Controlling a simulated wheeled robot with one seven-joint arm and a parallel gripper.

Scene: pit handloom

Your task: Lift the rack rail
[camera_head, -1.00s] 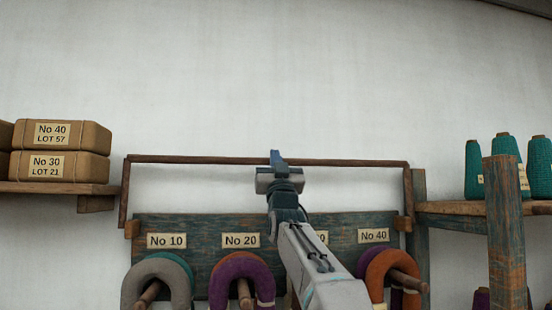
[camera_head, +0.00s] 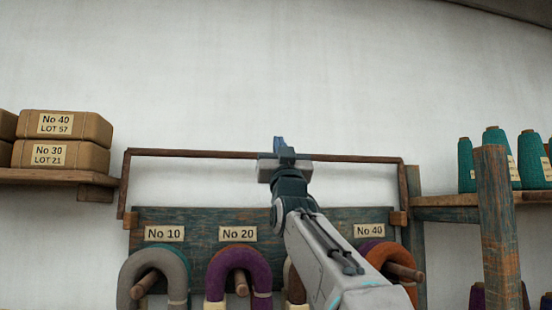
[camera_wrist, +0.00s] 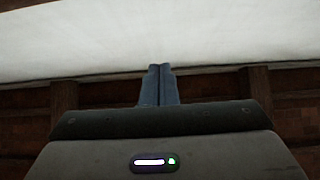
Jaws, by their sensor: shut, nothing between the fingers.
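The rack rail (camera_head: 215,154) is a thin brown wooden bar that runs level across the wall above the peg board, with side arms going down to the board's ends. My gripper (camera_head: 278,144) is at the rail, a little right of its middle, and covers part of it. Its blue fingertips point up and show above the rail's line. In the wrist view the two blue fingers (camera_wrist: 160,80) lie together, shut with nothing between them. I cannot tell whether my gripper touches the rail.
The blue-brown peg board (camera_head: 205,220) carries number labels and hanks of yarn on pegs, such as a purple one (camera_head: 238,262). Wrapped parcels (camera_head: 62,125) sit on a left shelf. Teal cones (camera_head: 500,155) stand on a right shelf behind a post (camera_head: 497,230). The wall above is clear.

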